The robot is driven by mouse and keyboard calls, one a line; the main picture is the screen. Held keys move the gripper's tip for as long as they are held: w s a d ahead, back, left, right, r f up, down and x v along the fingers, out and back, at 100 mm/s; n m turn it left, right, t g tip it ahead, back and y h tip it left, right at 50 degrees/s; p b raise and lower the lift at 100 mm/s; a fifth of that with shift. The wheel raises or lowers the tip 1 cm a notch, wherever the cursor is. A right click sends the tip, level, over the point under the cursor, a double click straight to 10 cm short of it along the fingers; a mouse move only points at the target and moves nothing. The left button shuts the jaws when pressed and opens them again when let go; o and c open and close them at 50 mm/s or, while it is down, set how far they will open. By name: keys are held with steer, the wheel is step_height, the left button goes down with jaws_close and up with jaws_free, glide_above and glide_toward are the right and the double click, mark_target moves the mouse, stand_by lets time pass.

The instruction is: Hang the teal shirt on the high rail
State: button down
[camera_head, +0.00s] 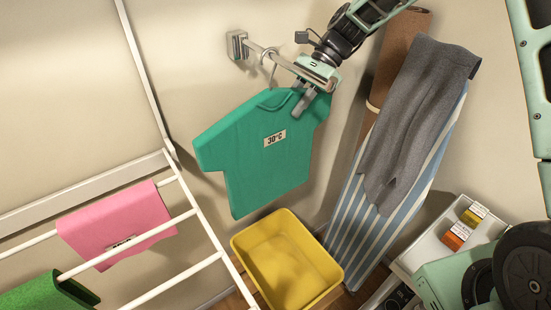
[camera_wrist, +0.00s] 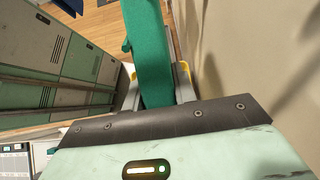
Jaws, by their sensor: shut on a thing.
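The teal shirt (camera_head: 255,165), with a "30°C" tag, hangs tilted near the wall. Its hanger hook (camera_head: 265,58) overlaps the high rail (camera_head: 282,62) in the head view; I cannot tell whether it bears on it. The rail sticks out from a wall bracket (camera_head: 237,45). My gripper (camera_head: 303,103) is shut on the shirt at its upper right, by the collar and shoulder. In the wrist view, the teal cloth (camera_wrist: 148,50) runs between the two fingers (camera_wrist: 157,90). My wrist hides the rail's right end.
A yellow bin (camera_head: 285,268) stands below the shirt. A striped ironing board (camera_head: 378,225) with grey trousers (camera_head: 418,120) leans at right. A white drying rack (camera_head: 205,222) at left bears a pink cloth (camera_head: 118,225) and a green cloth (camera_head: 45,293). A box tray (camera_head: 440,237) is lower right.

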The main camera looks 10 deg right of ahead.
mark_target(298, 89)
steer(key=shift+w+d+r+p, duration=0.1)
steer(key=shift+d+r+p, duration=0.1)
steer(key=shift+r+p, duration=0.45)
steer(key=shift+w+d+r+p, duration=0.1)
steer(key=shift+d+r+p, duration=0.05)
steer(key=shift+r+p, duration=0.55)
steer(key=shift+d+r+p, duration=0.2)
steer(key=shift+r+p, duration=0.4)
steer(key=shift+r, duration=0.05)
steer(key=shift+p, duration=0.6)
steer(key=shift+d, duration=0.1)
steer(key=shift+w+d+p, duration=0.45)
steer(key=shift+d, duration=0.65)
steer(key=shift+w+d+p, duration=0.4)
steer(key=shift+w+d, duration=0.1)
steer(key=shift+d, duration=0.55)
steer(key=shift+w+d+p, duration=0.45)
steer(key=shift+d, duration=0.65)
steer(key=shift+w+d, duration=0.1)
steer(key=shift+d, duration=0.25)
